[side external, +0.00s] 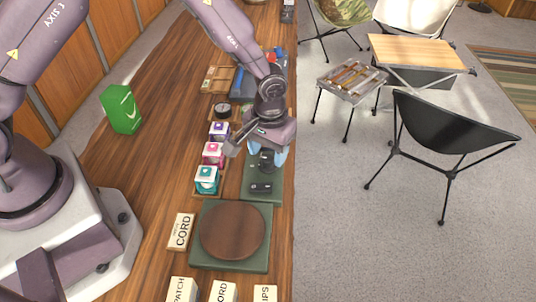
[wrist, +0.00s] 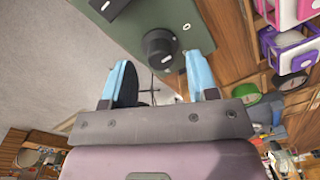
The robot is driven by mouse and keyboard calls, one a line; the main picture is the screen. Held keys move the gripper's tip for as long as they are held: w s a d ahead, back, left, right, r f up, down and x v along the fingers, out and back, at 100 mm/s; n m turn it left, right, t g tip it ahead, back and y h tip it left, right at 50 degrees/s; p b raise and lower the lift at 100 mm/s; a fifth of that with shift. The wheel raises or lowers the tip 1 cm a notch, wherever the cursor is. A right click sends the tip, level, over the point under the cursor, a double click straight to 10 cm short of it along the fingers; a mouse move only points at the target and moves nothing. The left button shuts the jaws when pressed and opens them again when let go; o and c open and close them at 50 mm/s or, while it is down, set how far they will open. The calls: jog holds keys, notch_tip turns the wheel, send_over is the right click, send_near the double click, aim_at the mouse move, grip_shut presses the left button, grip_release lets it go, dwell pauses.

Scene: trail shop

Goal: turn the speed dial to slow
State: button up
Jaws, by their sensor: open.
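A green control panel (side external: 262,198) lies at the right edge of the wooden counter. A round black dial (wrist: 160,47) with a white mark stands on the panel in the wrist view; it also shows in the side view (side external: 266,165), partly behind the fingers. I can read no speed labels. My gripper (wrist: 160,75) is open, with its two light blue fingertips apart and the dial just beyond the gap between them. In the side view my gripper (side external: 268,152) is low over the panel's far part. I cannot tell whether a finger touches the dial.
A black control (side external: 261,188) sits nearer on the panel. Teal (side external: 207,180), pink (side external: 213,154) and purple (side external: 219,132) boxes stand to the left. A round brown turntable (side external: 232,230) on a green base is in front. The floor drops away right of the counter.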

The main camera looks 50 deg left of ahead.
jog(key=shift+f, duration=1)
jog(key=c, duration=0.9)
jog(key=shift+c, duration=0.2)
jog(key=shift+m, duration=0.3)
jog(key=m, duration=1.1)
